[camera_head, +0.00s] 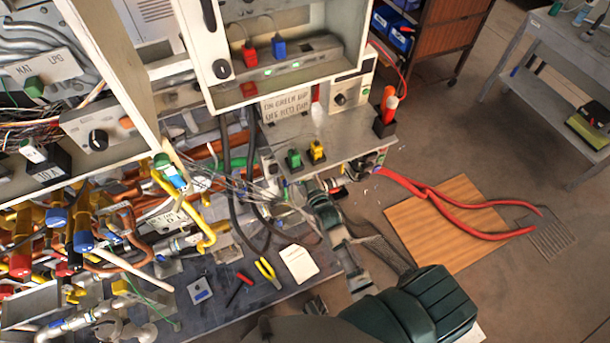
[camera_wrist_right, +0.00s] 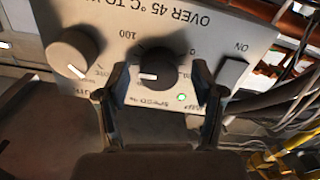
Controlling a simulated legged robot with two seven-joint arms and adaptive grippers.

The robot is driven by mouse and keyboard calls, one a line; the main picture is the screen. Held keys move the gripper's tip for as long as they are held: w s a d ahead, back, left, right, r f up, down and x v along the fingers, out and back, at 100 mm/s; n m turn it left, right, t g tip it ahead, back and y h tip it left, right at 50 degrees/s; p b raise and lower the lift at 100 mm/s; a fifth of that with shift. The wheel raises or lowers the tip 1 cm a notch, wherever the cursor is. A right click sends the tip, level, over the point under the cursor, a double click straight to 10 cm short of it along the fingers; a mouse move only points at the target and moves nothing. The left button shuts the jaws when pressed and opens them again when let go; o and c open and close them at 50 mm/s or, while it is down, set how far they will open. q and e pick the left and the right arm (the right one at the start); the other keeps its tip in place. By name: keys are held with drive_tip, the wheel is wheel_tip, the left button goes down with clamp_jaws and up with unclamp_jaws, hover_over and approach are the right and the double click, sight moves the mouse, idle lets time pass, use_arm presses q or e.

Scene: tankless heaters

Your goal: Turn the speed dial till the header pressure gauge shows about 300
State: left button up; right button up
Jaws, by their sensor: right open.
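The speed dial (camera_wrist_right: 161,62) is a black round knob with a white pointer mark, in the middle of the right wrist view. The panel there appears upside down, with SPEED %, 0 and 100 printed around the dial. The pointer is toward the left of the picture. My right gripper (camera_wrist_right: 162,78) is open, with one finger on each side of the dial. I cannot tell whether the fingers touch it. In the head view my right arm reaches in from the lower right, its gripper (camera_head: 318,195) near the bench front. I cannot make out a header pressure gauge. My left gripper is not in view.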

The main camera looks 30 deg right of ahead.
drive_tip(key=s, duration=1.1)
drive_tip(key=shift+s+a, duration=0.15)
drive_tip(key=shift+a, duration=0.2)
drive_tip(key=s+a+f+g+y, duration=0.15)
drive_tip(key=s+f+g, duration=0.25)
drive_tip(key=f, duration=0.8)
drive_tip(key=s+a+f+g, duration=0.3)
drive_tip(key=s+f+g, duration=0.1)
drive_tip(key=f, duration=0.8)
drive_tip(key=s+f+g, duration=0.8)
drive_tip(key=s+f, duration=0.8)
drive_tip(key=s, duration=0.3)
drive_tip(key=shift+s+a, duration=0.15)
drive_tip(key=shift+s, duration=0.1)
drive_tip(key=shift+w, duration=0.1)
